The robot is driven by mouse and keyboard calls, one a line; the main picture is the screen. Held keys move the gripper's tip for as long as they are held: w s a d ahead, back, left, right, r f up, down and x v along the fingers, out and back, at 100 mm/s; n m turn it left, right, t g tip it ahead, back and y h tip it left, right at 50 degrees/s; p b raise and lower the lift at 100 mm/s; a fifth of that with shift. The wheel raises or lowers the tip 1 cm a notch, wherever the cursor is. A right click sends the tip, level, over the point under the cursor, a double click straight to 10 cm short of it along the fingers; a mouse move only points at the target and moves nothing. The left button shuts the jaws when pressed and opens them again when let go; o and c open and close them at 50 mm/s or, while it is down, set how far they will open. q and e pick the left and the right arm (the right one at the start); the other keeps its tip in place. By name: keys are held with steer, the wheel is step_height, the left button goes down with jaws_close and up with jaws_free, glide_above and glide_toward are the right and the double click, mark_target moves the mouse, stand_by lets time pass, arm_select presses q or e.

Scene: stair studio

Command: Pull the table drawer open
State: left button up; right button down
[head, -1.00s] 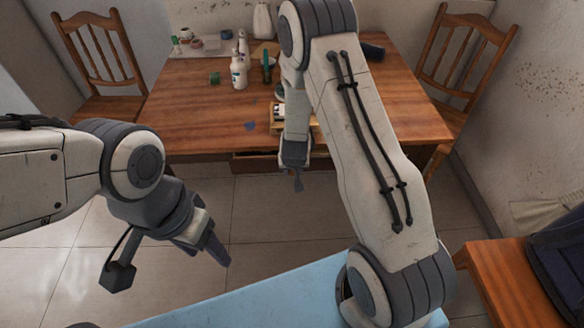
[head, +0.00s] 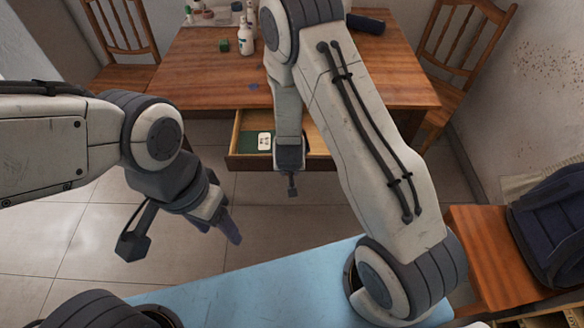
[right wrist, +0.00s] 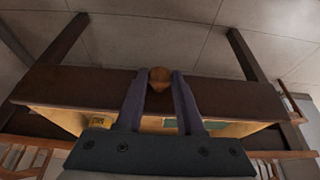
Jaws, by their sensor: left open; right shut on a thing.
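The wooden table (head: 200,95) has its drawer (head: 233,145) pulled out toward me, so its inside shows. In the right wrist view the dark drawer front (right wrist: 75,88) spans the picture. My right gripper (right wrist: 159,84) is shut on the round wooden knob (right wrist: 159,74) at the middle of the front. In the head view my right arm covers the middle of the drawer and hides the knob. My left gripper (head: 226,230) is open and empty, low over the floor on the left, apart from the table.
A white bottle (head: 246,38) and a green block (head: 224,45) stand on the table. A white item (head: 265,141) lies in the drawer. Chairs flank the table, one on the left (head: 120,76) and one on the right (head: 462,45). The floor before the drawer is clear.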

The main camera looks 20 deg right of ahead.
steer(key=shift+s, duration=0.15)
steer(key=c, duration=0.6)
jaws_free()
steer(key=shift+o, duration=0.2)
steer(key=p+v, duration=0.2)
steer(key=v, duration=0.8)
steer(key=shift+r, duration=0.25)
steer(key=shift+a, duration=0.15)
